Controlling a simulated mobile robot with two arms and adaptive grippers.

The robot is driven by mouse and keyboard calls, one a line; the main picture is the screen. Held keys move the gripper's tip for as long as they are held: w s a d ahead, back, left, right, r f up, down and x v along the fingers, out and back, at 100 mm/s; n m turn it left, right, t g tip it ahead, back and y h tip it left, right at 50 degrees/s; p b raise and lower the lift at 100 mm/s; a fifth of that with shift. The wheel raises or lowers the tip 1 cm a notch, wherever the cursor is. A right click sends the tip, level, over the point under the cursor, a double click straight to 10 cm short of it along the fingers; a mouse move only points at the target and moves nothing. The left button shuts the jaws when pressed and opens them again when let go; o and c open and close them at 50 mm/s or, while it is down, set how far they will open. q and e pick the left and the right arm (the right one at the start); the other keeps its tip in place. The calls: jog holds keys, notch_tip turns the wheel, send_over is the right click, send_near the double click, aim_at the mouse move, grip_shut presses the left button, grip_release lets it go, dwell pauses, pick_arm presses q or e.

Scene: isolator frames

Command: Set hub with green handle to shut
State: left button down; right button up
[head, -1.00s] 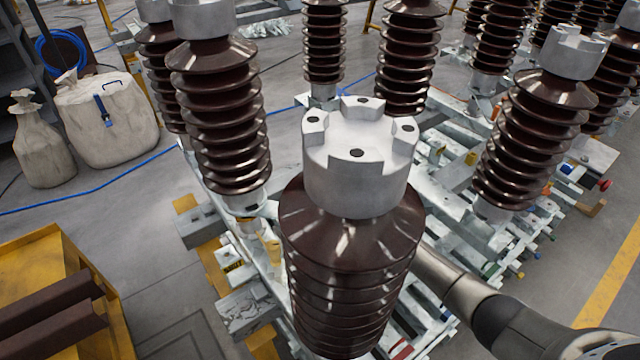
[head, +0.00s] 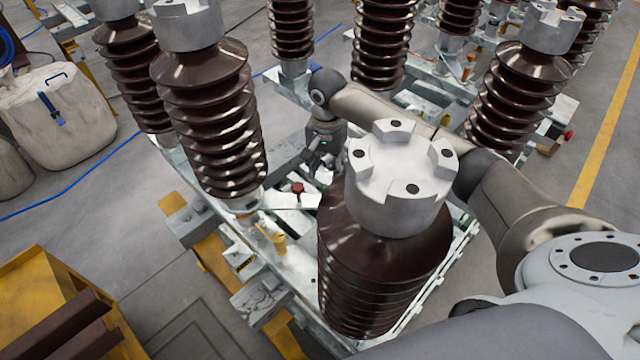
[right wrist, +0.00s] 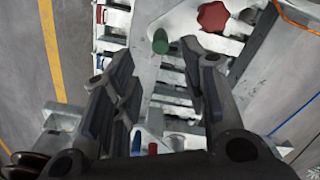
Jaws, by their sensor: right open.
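A green handle (right wrist: 160,41) shows in the right wrist view as a short round grip on the pale metal frame. It lies just beyond the fingertips, near the middle of the gap between them. My right gripper (right wrist: 160,78) is open with nothing between its fingers. In the head view my right gripper (head: 323,150) hangs down among the insulators, behind the front one. The green handle is not seen in the head view, and the set position of its hub cannot be read. My left gripper is not in view.
A red star-shaped knob (right wrist: 213,17) sits right of the green handle; a red knob (head: 297,188) shows in the head view. Brown ribbed insulators, including the front one (head: 385,262), surround my right arm. A yellow cart (head: 50,300) stands at lower left.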

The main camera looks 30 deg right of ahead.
aim_at(325, 186)
notch_tip(325, 186, down, 5)
jog(key=shift+s+d+f+p, duration=0.1)
jog(key=shift+p, duration=0.35)
notch_tip(325, 186, down, 3)
jog(key=shift+f, duration=0.1)
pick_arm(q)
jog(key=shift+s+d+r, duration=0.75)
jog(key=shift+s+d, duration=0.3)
pick_arm(e)
grip_shut()
